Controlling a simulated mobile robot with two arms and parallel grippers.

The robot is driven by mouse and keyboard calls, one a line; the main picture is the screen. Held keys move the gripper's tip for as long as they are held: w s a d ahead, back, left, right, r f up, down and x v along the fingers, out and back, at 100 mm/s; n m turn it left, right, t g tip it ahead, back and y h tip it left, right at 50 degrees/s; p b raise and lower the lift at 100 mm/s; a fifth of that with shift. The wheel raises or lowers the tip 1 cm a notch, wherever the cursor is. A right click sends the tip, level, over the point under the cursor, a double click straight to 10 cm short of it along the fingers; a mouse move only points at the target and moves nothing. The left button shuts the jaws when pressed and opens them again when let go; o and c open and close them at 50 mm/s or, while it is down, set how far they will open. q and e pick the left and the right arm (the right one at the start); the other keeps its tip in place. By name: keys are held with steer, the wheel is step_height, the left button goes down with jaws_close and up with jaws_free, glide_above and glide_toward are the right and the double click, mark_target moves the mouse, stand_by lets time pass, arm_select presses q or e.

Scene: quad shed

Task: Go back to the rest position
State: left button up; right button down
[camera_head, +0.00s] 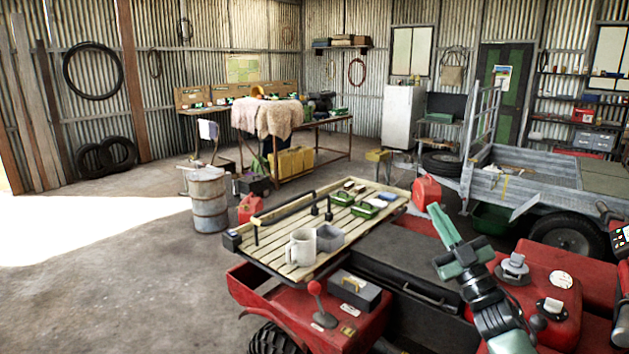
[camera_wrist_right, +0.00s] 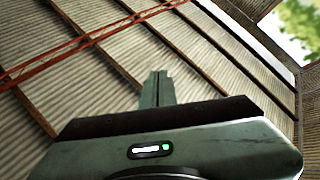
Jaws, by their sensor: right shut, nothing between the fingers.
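My right gripper (camera_head: 436,212) is raised above the red quad (camera_head: 380,328), at the right of the slatted wooden rack in the head view. Its fingers are together and nothing is between them. In the right wrist view its closed fingers (camera_wrist_right: 157,88) point up toward the corrugated roof (camera_wrist_right: 85,95), with no object near them. My left gripper does not show in either view.
The slatted rack (camera_head: 276,261) on the quad carries a white mug (camera_head: 301,247), a grey box (camera_head: 329,238) and green trays (camera_head: 364,210). A grey trailer (camera_head: 520,180) stands behind at right. Open concrete floor (camera_head: 130,290) lies at left, with a metal drum (camera_head: 209,203).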

steer(key=w+d+f+m+g+h, duration=0.45)
steer(key=d+f+m+h, duration=0.4)
steer(key=f+h, duration=0.4)
steer(key=s+a+f+g+y+b, duration=0.15)
steer(key=s+f, duration=0.35)
steer(key=f, duration=0.9)
steer(key=s+a+f+g+h, duration=0.1)
steer(key=s+f+g, duration=0.25)
steer(key=f, duration=1.05)
steer(key=s+a+f+g+y+b, duration=0.15)
steer(key=s+f, duration=0.45)
steer(key=f, duration=0.8)
steer(key=s+a+f+g+b, duration=0.1)
steer(key=s+f+g, duration=0.2)
steer(key=s+f, duration=0.75)
steer(key=s+a+f+g, duration=0.2)
steer(key=s+f, duration=0.8)
steer(key=s, duration=0.2)
steer(key=s+a+f+g, duration=0.1)
steer(key=s+f+g, duration=0.1)
steer(key=s, duration=0.8)
steer(key=s+a+f+g+b, duration=0.1)
steer(key=s+f, duration=0.4)
steer(key=s, duration=0.5)
steer(key=s+a+f+g+b, duration=0.1)
steer(key=s+f, duration=0.3)
steer(key=s, duration=0.7)
steer(key=shift+a+g, duration=0.7)
steer(key=shift+g, duration=0.2)
steer(key=shift+f, duration=0.1)
